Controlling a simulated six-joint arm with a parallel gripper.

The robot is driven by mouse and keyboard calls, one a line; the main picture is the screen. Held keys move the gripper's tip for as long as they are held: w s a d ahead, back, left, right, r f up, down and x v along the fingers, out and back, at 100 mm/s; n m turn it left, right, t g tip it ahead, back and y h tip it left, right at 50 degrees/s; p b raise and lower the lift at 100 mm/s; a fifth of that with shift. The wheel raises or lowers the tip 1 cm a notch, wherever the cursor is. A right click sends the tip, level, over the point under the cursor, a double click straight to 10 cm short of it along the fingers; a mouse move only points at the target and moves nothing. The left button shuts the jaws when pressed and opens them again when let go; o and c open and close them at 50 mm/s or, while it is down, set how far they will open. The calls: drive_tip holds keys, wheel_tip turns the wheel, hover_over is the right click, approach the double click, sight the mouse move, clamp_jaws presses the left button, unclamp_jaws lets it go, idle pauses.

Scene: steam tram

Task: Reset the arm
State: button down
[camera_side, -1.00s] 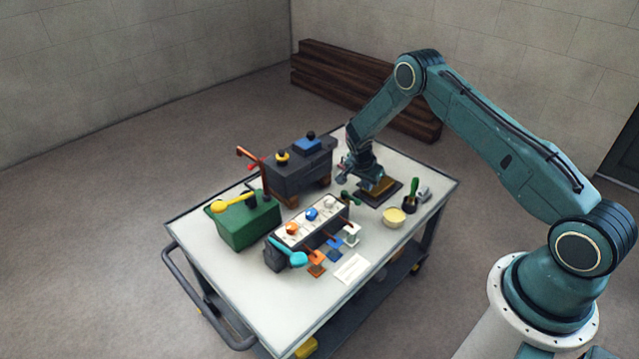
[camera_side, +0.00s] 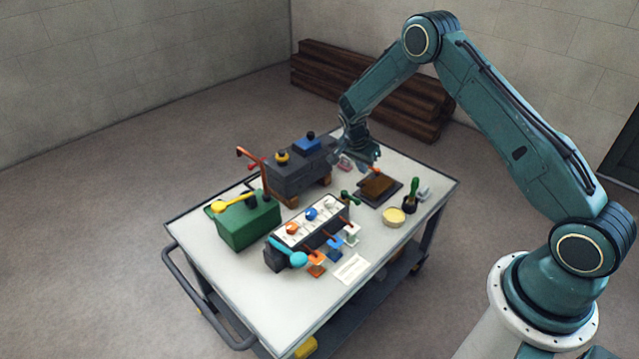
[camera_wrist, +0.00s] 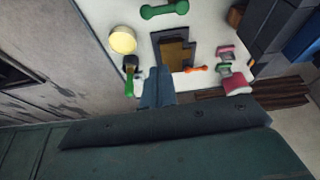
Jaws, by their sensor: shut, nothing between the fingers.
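My gripper (camera_side: 356,164) hangs above the back part of the table (camera_side: 295,328), by the dark machine block. In the wrist view its closed fingers (camera_wrist: 158,84) point towards the table and hold nothing. Below and beside it lies a dark tray with a brown surface (camera_side: 378,189), which also shows in the wrist view (camera_wrist: 174,54). A small orange piece (camera_wrist: 196,68) lies at the tray's edge. The gripper is apart from all of these.
The dark machine block (camera_side: 300,177), a green box (camera_side: 248,228) with a yellow lever, and a white panel (camera_side: 312,222) with coloured knobs stand on the table. Stacked timber (camera_side: 365,90) lies behind.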

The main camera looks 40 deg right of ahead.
drive_tip(key=s+a+r+n+t+y, duration=0.1)
drive_tip(key=s+a+r+n, duration=0.15)
drive_tip(key=r, duration=0.65)
drive_tip(key=s+a+r+n+t, duration=0.15)
drive_tip(key=s+a+r, duration=0.25)
drive_tip(key=r, duration=0.5)
drive_tip(key=s+a+r+n+y, duration=0.1)
drive_tip(key=s+a+r+n, duration=0.2)
drive_tip(key=r, duration=0.6)
drive_tip(key=s+a+r+n+t, duration=0.1)
drive_tip(key=s+a+r+n, duration=0.1)
drive_tip(key=s, duration=0.6)
drive_tip(key=s+a+r+n+y, duration=0.1)
drive_tip(key=s+a+r+n, duration=0.1)
drive_tip(key=s, duration=0.6)
drive_tip(key=s+a+r+n+t+y, duration=0.1)
drive_tip(key=s+a+r+n, duration=0.2)
drive_tip(key=s+n, duration=0.3)
drive_tip(key=shift+s+a+t, duration=0.35)
drive_tip(key=shift+s+a, duration=0.25)
drive_tip(key=shift+s, duration=0.65)
